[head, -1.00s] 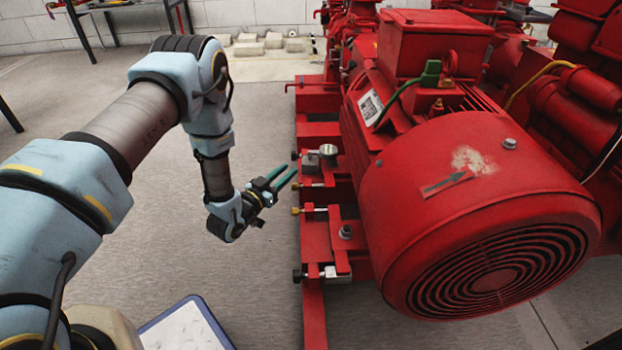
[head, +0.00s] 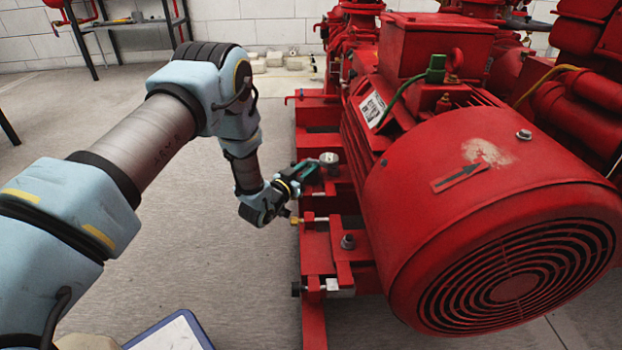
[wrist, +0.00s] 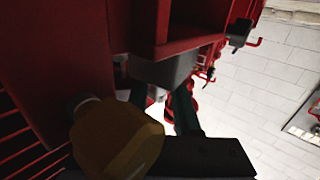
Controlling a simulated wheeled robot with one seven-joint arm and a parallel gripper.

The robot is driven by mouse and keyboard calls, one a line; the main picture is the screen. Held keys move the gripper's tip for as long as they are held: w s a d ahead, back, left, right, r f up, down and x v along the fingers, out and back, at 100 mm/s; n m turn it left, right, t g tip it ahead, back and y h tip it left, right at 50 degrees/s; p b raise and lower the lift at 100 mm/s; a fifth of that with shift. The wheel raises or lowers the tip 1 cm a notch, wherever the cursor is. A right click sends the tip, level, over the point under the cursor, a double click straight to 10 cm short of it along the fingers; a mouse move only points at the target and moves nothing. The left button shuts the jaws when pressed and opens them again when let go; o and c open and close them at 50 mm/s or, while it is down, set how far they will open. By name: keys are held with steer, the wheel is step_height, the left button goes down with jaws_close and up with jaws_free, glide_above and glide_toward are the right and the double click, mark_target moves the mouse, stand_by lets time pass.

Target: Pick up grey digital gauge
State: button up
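The grey digital gauge (head: 329,158) is a small round grey body with a pale top, sitting on the red pump frame left of the motor. My gripper (head: 309,169) is at its near left side with the green fingers pointing at it. In the wrist view, a dark grey body that looks like the gauge (wrist: 165,72) is just beyond the fingertips. My gripper (wrist: 160,92) shows a clear gap between its fingers there. I cannot tell whether the fingertips touch the gauge. Its underside and display are not clear.
The big red motor (head: 490,225) stands close on the right. A brass-tipped bolt (head: 297,220) juts from the red frame below my gripper. A yellowish-brown rounded part (wrist: 115,138) is very close to the wrist camera. Open floor (head: 200,265) lies to the left.

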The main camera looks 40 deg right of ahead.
jaws_close()
stand_by(1.4)
steer(key=shift+r, duration=0.1)
